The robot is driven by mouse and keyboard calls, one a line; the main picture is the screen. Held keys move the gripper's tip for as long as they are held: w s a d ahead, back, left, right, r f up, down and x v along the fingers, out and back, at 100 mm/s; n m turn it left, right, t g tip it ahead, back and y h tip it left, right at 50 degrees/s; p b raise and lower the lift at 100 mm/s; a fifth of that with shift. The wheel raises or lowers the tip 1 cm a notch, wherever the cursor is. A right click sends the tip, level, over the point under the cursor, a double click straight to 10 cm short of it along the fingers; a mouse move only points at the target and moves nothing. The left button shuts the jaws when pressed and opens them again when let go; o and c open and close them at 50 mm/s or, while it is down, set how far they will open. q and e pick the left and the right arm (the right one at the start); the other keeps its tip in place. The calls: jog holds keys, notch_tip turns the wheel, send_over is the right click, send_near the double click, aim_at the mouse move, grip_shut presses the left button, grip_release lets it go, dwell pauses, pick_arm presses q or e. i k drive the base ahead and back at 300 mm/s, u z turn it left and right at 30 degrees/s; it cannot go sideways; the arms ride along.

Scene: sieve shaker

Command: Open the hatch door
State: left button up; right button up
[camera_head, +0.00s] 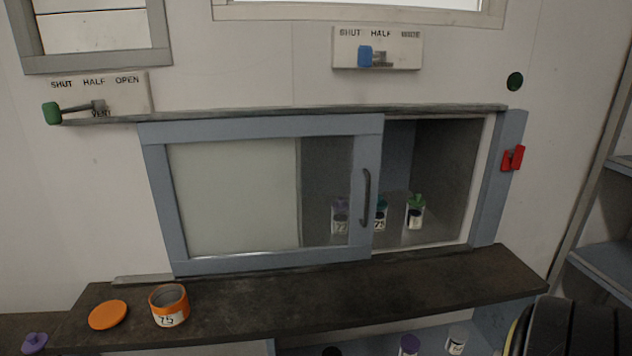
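The hatch door (262,126) is a sliding panel with a blue-grey frame and a clear pane, hung under a dark rail. It stands partly open: its right edge is near the middle of the hatch opening (445,160), and the right part of the opening is uncovered. Through the pane, white wall shows on the left and the dark hatch inside on the right. A dark upright handle (366,197) is on the door's right frame bar. Neither gripper is in view. A black rounded part at the bottom right may be my arm.
Small jars (415,211) stand inside the hatch. An orange tin (169,305) and its orange lid (108,315) are on the dark counter (300,305) below. A red latch-like piece (513,158) is on the right post. Levers with green (52,113) and blue (365,56) knobs are above.

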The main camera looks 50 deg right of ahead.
aim_at(366, 128)
jog(key=z, duration=0.5)
jog(key=i, duration=0.95)
jog(key=z, duration=0.9)
